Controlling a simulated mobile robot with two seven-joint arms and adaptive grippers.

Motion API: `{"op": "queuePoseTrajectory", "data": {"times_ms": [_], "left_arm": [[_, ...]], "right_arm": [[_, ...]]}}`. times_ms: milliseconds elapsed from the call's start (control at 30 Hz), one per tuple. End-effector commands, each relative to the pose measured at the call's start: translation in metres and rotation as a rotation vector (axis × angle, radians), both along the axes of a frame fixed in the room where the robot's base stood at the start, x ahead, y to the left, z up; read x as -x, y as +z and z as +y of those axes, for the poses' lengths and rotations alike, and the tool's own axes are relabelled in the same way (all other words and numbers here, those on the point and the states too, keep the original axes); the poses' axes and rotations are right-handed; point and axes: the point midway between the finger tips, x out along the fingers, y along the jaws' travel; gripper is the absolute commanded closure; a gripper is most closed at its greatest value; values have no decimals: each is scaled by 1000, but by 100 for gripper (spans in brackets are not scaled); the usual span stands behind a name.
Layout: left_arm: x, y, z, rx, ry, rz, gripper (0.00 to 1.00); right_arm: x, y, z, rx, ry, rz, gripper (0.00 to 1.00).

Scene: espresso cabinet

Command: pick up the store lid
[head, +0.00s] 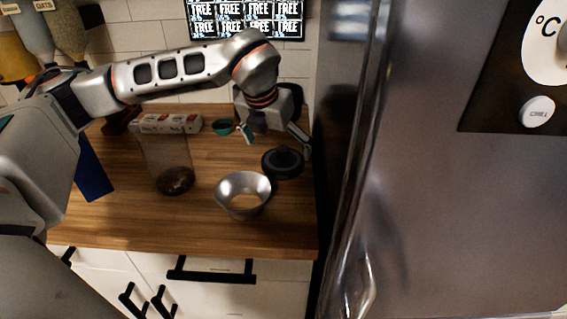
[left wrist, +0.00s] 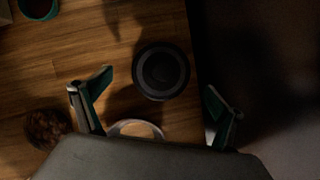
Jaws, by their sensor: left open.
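The store lid, which I take to be the dark round disc with a raised middle (head: 283,163), lies on the wooden counter near its right end, just behind a metal funnel-shaped bowl. My left gripper (head: 274,137) is open and empty above and slightly behind the lid, pointing down. In the left wrist view the lid (left wrist: 161,71) shows between and just beyond the spread fingers of the left gripper (left wrist: 158,84), apart from both. My right gripper is in neither view.
The metal bowl (head: 243,195) stands close in front of the lid. A clear container with dark contents (head: 174,180) is to the left, and a small teal cup (head: 222,128) is behind. A tall steel fridge (head: 440,200) borders the counter's right edge. The front-left counter is clear.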

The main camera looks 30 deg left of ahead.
Motion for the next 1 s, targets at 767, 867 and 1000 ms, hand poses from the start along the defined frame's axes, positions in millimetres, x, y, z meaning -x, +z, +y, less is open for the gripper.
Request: {"op": "queuePoseTrajectory", "data": {"times_ms": [767,867,1000], "left_arm": [[-20,-39,-2,0,1,1,47],[-20,-39,-2,0,1,0,47],[-20,-39,-2,0,1,0,47]], "right_arm": [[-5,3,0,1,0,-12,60],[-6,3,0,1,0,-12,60],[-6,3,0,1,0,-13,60]]}}
